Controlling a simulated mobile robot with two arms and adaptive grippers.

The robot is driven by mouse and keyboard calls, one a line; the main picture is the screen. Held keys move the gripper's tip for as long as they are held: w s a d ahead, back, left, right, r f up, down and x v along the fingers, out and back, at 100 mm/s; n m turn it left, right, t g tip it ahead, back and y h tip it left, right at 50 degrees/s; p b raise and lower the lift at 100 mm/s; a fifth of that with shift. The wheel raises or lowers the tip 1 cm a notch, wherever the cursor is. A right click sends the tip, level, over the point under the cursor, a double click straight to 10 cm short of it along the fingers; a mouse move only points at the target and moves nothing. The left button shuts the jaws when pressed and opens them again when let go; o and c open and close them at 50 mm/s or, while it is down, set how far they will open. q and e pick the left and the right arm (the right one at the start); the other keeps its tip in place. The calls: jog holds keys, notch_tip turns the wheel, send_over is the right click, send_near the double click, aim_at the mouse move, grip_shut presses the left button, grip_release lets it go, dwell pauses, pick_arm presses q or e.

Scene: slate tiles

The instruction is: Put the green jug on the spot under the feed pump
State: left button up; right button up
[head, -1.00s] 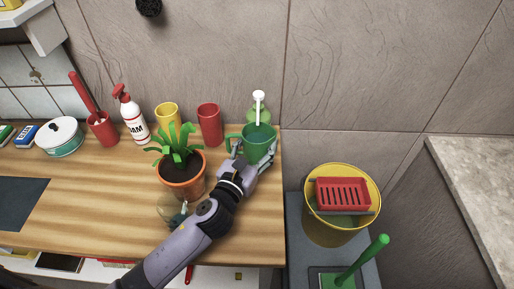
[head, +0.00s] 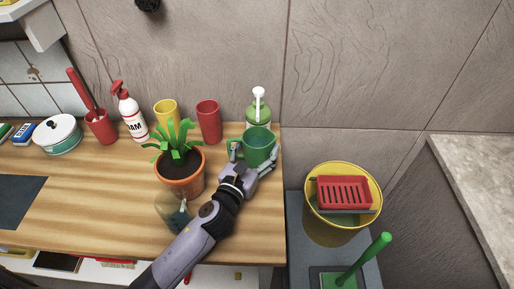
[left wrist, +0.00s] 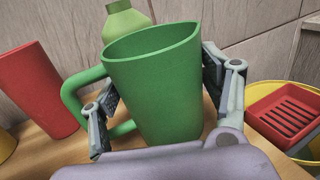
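The green jug (head: 258,146) is upright at the counter's right end, with its handle to the left. It also shows large in the left wrist view (left wrist: 155,85). My left gripper (head: 254,158) has a finger on each side of it, close against the wall; the left finger lies at the handle. The feed pump (head: 258,106), a green bottle with a white pump head, stands just behind the jug, which hides its lower part. The spot under the nozzle is hidden by the jug. My right gripper is not in view.
A potted plant (head: 182,182) and a clear glass (head: 168,208) stand left of my left arm. A red cup (head: 208,122) and yellow cup (head: 165,112) are along the wall. Right of the counter edge is a yellow bucket (head: 335,232) with a red rack (head: 344,193).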

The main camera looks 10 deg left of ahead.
pick_arm(q)
jog(key=shift+o, duration=0.6)
jog(key=shift+r, duration=0.2)
jog(key=s, duration=0.3)
jog(key=s+a+b, duration=0.1)
jog(key=s, duration=0.3)
jog(key=s+a, duration=0.1)
jog(key=s, duration=0.2)
jog(key=shift+s+a+f+b, duration=0.1)
jog(key=shift+s+f+b, duration=0.1)
jog(key=shift+s+b, duration=0.2)
jog(key=shift+s+r, duration=0.15)
jog(key=shift+s, duration=0.35)
